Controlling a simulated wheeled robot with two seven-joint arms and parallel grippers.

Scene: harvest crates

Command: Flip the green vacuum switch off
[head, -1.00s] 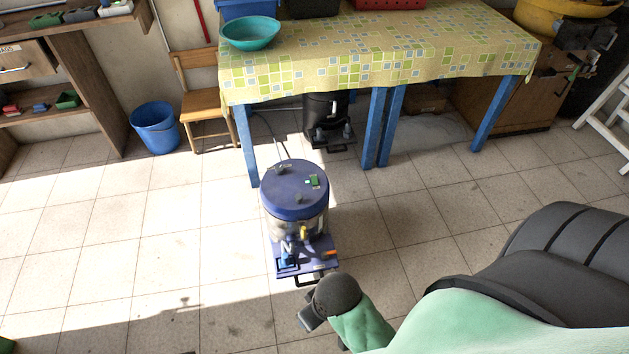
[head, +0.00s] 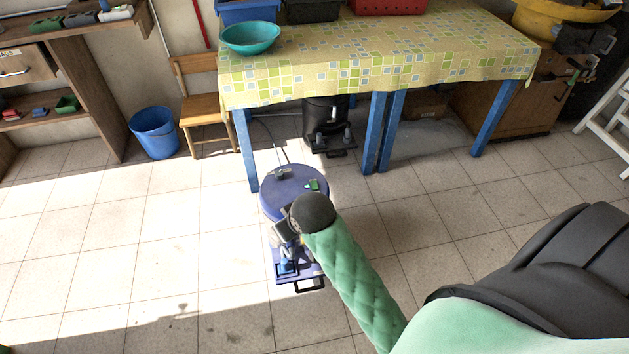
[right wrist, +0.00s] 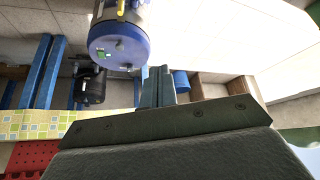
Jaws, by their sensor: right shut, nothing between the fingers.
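The blue vacuum (head: 280,198) stands on the floor in front of the table, and its round blue lid faces up. A small green switch (head: 314,185) sits on the right part of the lid. In the right wrist view the vacuum (right wrist: 125,45) appears upside down, with the green switch (right wrist: 100,52) on its lid. My right gripper (head: 281,236) reaches in from the right over the vacuum's front part and covers some of its body. Its fingers (right wrist: 158,72) are shut and empty, apart from the switch. My left gripper is not in view.
A table with a checked cloth (head: 350,75) stands behind the vacuum, with a black machine (head: 326,125) under it. A blue bucket (head: 154,132) and a wooden chair (head: 202,103) are at the left. The tiled floor around the vacuum is mostly free.

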